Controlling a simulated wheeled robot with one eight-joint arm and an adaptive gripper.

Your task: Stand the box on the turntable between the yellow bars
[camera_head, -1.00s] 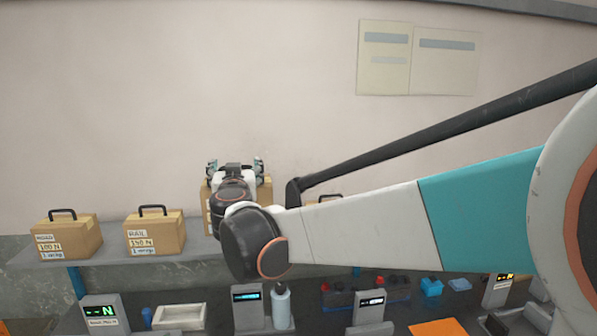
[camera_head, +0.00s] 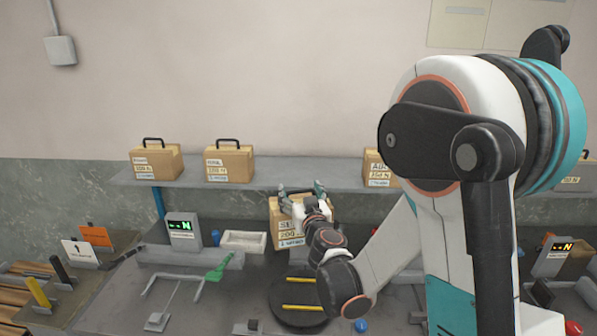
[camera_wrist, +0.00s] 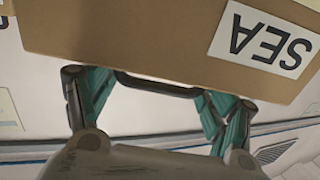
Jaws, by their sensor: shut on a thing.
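My gripper (camera_head: 302,188) is shut on the black handle (camera_wrist: 155,85) of a tan box (camera_head: 287,228) labelled SEA. In the head view the box hangs below the shelf edge, behind and above the turntable, and my gripper partly covers it. In the wrist view the box (camera_wrist: 150,40) fills the upper part, with its label upside down. The dark round turntable (camera_head: 283,312) is on the bench, with two yellow bars (camera_head: 301,280) (camera_head: 303,308) lying across its top. My wrist hides its right side.
Other handled boxes stand on the shelf: one at the far left (camera_head: 156,163), one beside it (camera_head: 230,163) and one partly behind my arm (camera_head: 374,166). A display (camera_head: 182,230), a white tray (camera_head: 243,241) and a green-handled tool (camera_head: 218,270) are left of the turntable.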

